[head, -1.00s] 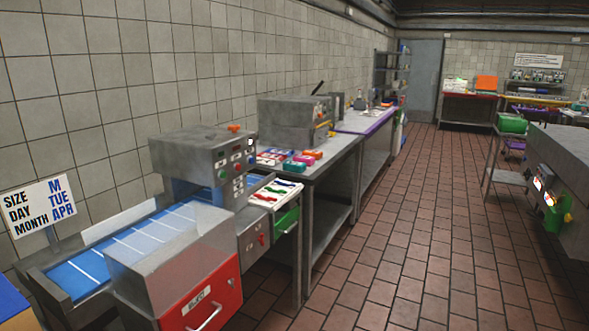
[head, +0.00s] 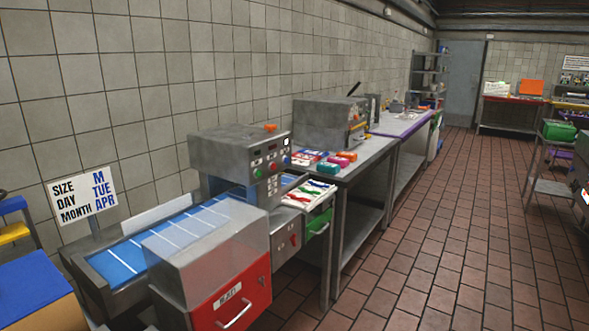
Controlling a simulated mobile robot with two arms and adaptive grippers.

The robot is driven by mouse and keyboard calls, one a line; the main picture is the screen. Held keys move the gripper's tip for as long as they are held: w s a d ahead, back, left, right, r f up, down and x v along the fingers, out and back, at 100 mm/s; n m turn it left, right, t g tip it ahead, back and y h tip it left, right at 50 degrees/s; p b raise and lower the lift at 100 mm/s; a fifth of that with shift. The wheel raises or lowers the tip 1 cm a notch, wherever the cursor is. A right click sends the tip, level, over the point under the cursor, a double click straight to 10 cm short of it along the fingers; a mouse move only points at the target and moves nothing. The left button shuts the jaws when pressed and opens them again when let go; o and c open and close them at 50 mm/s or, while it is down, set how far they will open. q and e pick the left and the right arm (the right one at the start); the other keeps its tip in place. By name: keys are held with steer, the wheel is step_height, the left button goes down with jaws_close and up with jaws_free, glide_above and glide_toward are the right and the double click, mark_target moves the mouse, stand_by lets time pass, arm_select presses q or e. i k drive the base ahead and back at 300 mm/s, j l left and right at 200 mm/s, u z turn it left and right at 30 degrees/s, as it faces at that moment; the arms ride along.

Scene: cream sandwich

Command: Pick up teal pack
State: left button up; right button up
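The teal pack (head: 327,168) is small in the head view. It lies near the front edge of the steel table (head: 372,160), beyond the conveyor machine. A pink-red pack (head: 338,161) and an orange pack (head: 347,155) lie close behind it, and red-and-white packs (head: 306,159) lie to its left. At this distance I cannot tell whether they touch. Neither of my grippers is in view.
The conveyor machine (head: 225,158) with a blue belt (head: 118,266) and a red drawer (head: 230,303) stands in front of the table. A blue-topped box (head: 35,285) is at lower left. The tiled floor (head: 455,240) to the right is open. A green bin (head: 560,131) stands on a cart at right.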

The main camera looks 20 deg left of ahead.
mark_target(323, 167)
steer(key=i+u, duration=0.9)
steer(key=u, duration=0.2)
steer(key=l, duration=0.1)
